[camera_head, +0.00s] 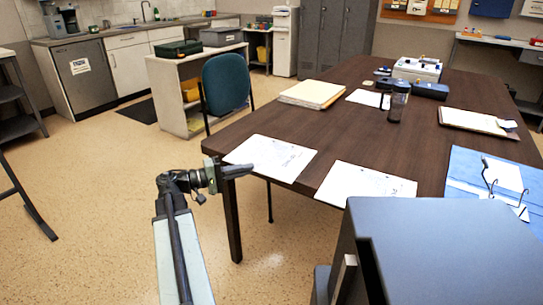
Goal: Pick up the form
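Several papers on the dark brown table (330,140) could be the form. One white printed sheet (271,157) lies flat at the table's near left corner. A second white sheet (367,184) lies to its right at the near edge. A smaller white sheet (368,98) lies farther back. My gripper (240,171) is at the table's left near corner, beside the left edge of the first sheet. It is seen from the side and too small to show whether its fingers are apart. No paper shows in it.
A folder stack (311,94), a dark bottle (398,102), a clipboard (477,121) and a blue folder (462,170) are on the table. A teal chair (226,82) stands at its left side. A dark grey box-like surface (450,250) fills the lower right.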

